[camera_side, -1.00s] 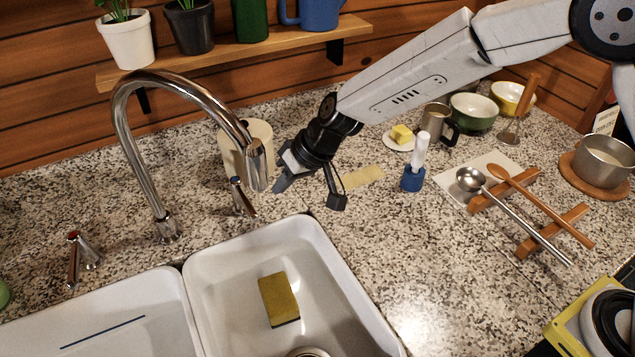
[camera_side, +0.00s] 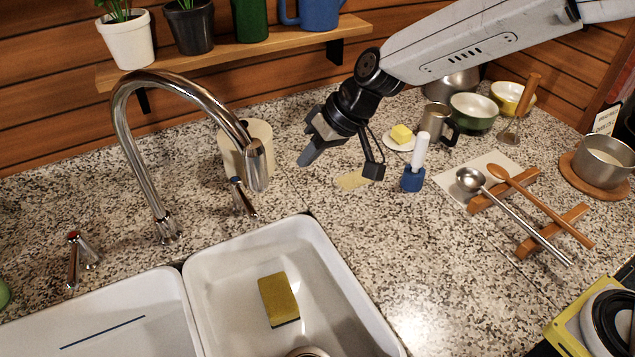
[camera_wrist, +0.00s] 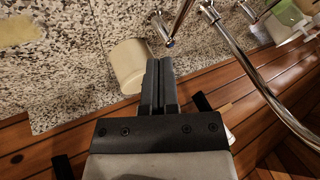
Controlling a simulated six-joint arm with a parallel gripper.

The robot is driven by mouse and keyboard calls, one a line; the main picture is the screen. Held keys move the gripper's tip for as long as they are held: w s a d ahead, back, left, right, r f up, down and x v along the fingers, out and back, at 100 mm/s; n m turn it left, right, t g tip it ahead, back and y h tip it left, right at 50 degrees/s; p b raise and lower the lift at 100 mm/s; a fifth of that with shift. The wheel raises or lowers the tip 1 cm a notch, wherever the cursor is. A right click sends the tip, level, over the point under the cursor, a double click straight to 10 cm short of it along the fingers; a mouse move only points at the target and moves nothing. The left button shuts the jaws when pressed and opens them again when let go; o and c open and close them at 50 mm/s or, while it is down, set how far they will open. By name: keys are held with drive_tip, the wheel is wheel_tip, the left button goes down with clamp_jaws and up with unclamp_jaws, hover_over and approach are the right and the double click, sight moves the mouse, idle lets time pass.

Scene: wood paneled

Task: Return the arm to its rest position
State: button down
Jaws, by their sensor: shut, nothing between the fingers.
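My gripper (camera_side: 308,157) hangs over the granite counter, right of the faucet and the cream canister, in the side view. Its fingers are shut together with nothing between them, as the wrist view (camera_wrist: 158,68) shows. The part hanging to the right of the finger is the dark wrist camera mount. My arm reaches in from the upper right. The cream canister (camera_side: 246,148) stands just left of the gripper; in the wrist view it (camera_wrist: 128,66) appears left of the fingertips.
The chrome faucet (camera_side: 140,150) arches over the counter behind the white sink (camera_side: 228,262), where a sponge (camera_side: 278,299) lies. A shelf (camera_side: 240,58) runs above.

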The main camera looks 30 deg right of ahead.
drive_tip(key=s+d+f+m+h, duration=0.1)
drive_tip(key=s+d+f+h, duration=0.2)
drive_tip(key=s+d, duration=0.5)
drive_tip(key=s+d+f+m+h, duration=0.2)
drive_tip(key=s+d+f, duration=0.2)
drive_tip(key=s+d, duration=0.5)
drive_tip(key=d, duration=0.8)
drive_tip(key=shift+s+d+g+h, duration=0.25)
drive_tip(key=shift+s+g+h, duration=0.05)
drive_tip(key=shift+g+h, duration=0.1)
